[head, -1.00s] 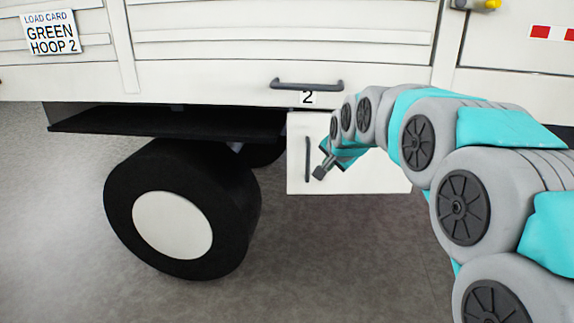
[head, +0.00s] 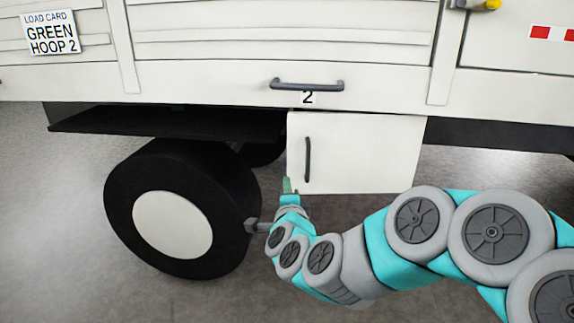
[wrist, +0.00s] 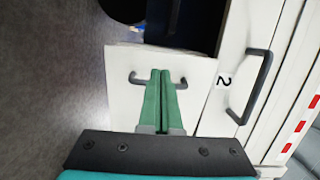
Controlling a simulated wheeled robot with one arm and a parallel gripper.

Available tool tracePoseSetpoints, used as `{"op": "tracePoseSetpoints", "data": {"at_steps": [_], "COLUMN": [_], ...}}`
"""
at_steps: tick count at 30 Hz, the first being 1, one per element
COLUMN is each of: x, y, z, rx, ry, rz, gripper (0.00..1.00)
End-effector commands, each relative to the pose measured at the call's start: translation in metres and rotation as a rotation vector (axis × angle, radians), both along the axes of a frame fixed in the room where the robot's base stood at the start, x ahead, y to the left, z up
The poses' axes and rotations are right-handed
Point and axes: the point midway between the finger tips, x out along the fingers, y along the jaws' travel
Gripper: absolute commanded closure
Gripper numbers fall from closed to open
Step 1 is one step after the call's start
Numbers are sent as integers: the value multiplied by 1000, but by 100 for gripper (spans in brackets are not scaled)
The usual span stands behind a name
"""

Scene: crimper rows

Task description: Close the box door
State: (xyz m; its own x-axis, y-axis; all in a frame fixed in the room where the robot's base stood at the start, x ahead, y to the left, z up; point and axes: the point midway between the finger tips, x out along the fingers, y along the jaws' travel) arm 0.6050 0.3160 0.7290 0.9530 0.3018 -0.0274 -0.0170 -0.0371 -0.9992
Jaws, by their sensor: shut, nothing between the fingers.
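The box door (head: 365,155) is a white panel under the truck's side, with a dark vertical handle (head: 308,158) near its left edge. Its face looks flat toward me, and I cannot tell whether it is fully flush or slightly ajar. My gripper (head: 287,184) is at the door's lower left corner, with its green fingers pointing up. In the wrist view, the fingers (wrist: 160,78) are together and empty, in front of the door (wrist: 195,75). They hide the middle of the handle (wrist: 136,79). I cannot tell whether they touch the door.
A black wheel (head: 235,200) with a white hub stands left of the door, close to my wrist. A dark shelf (head: 165,123) is above it. A panel handle (head: 307,84) marked 2 is above the door. The floor right of the door is clear.

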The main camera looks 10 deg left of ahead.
Motion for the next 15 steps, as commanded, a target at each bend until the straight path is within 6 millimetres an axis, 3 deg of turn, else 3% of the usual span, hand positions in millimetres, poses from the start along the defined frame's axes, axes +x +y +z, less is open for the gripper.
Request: {"op": "tracePoseSetpoints", "data": {"at_steps": [3, 7, 15], "x": [-13, -17, 12], "y": [-2, -4, 2], "z": [-4, -3, -2], "rx": [26, 36, 37], "ry": [-10, -19, -20], "rz": [-33, -51, -55], "gripper": [100, 100, 100]}}
